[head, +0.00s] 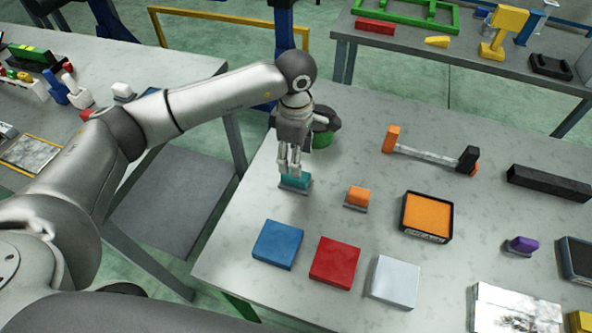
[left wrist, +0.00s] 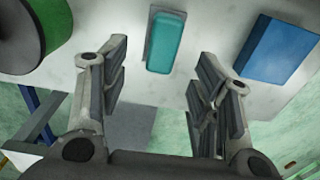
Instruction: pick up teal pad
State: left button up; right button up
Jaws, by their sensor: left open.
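The teal pad (head: 297,181) lies on a thin grey base on the grey table, near its left edge. In the left wrist view the teal pad (left wrist: 166,43) shows between and beyond the fingertips. My left gripper (head: 289,168) is open, pointing down right above the pad; in the head view its fingers hide part of the pad. In the left wrist view my left gripper (left wrist: 165,70) has its fingers spread wide with nothing between them. Whether the fingertips touch the pad cannot be told. My right gripper is not in view.
A blue block (head: 278,244), a red block (head: 335,262) and an orange pad (head: 357,196) are nearby on the table. A green and black round thing (head: 322,138) stands just behind the gripper. The table's left edge is close to the teal pad.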

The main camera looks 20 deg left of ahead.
aim_at(296, 179)
pick_arm(q)
jog(key=shift+s+f+p, duration=0.15)
jog(key=shift+s+f, duration=0.05)
jog(key=shift+f, duration=0.45)
jog(key=shift+s+f+p, duration=0.15)
jog(key=shift+f, duration=0.7)
notch_tip(296, 179, down, 3)
jog(key=p, duration=0.2)
jog(key=shift+w+f+p, duration=0.1)
jog(key=shift+f+p, duration=0.1)
jog(key=shift+p, duration=0.1)
jog(key=shift+f, duration=0.75)
jog(key=c, duration=1.2)
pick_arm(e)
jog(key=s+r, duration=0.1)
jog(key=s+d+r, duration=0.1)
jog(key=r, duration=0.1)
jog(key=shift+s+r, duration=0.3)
